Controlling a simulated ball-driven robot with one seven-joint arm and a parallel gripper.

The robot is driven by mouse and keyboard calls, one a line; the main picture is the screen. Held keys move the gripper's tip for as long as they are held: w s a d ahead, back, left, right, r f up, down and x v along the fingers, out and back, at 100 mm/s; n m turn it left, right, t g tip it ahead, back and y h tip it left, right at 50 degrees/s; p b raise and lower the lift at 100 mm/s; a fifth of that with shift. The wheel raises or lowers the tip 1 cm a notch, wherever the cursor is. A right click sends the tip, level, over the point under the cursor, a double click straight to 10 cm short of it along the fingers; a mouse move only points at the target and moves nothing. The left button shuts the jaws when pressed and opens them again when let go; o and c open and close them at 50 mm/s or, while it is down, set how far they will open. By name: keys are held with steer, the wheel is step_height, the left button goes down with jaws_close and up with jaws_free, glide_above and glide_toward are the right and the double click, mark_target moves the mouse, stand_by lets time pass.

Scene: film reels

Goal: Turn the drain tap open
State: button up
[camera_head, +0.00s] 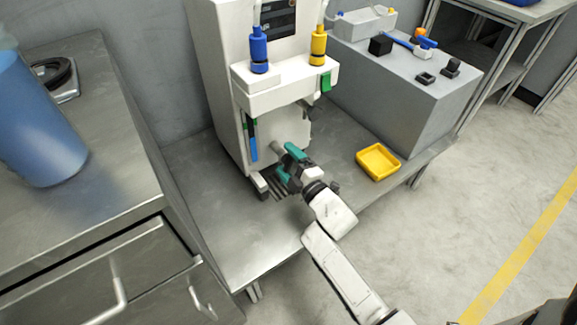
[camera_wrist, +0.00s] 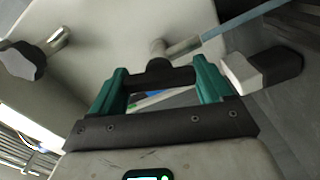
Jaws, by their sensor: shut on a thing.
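The drain tap's dark handle (camera_wrist: 160,75) shows in the wrist view as a black bar, with a grey pipe stub (camera_wrist: 158,48) behind it on the pale machine wall. My gripper (camera_wrist: 160,88) has its teal fingers on either side of this handle, shut on it. In the head view my gripper (camera_head: 289,160) is at the lower front of the white machine (camera_head: 215,75). There the tap handle is mostly hidden by the fingers and wrist. I cannot tell how far the handle is turned.
A dark knob (camera_wrist: 25,61) and a white-and-black part (camera_wrist: 262,71) lie either side of the fingers. A yellow tray (camera_head: 378,162) stands to the right on the metal bench (camera_head: 235,245). Blue (camera_head: 258,50) and yellow (camera_head: 318,46) bottles sit above on the machine.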

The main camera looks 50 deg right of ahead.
steer(key=shift+f+n+b, duration=0.2)
steer(key=shift+n+b, duration=0.65)
steer(key=shift+n, duration=0.95)
steer(key=o, duration=1)
steer(key=shift+r, duration=0.1)
steer(key=shift+c, duration=0.2)
steer(key=p+v, duration=0.1)
steer(key=v, duration=1)
steer(key=shift+w, duration=0.1)
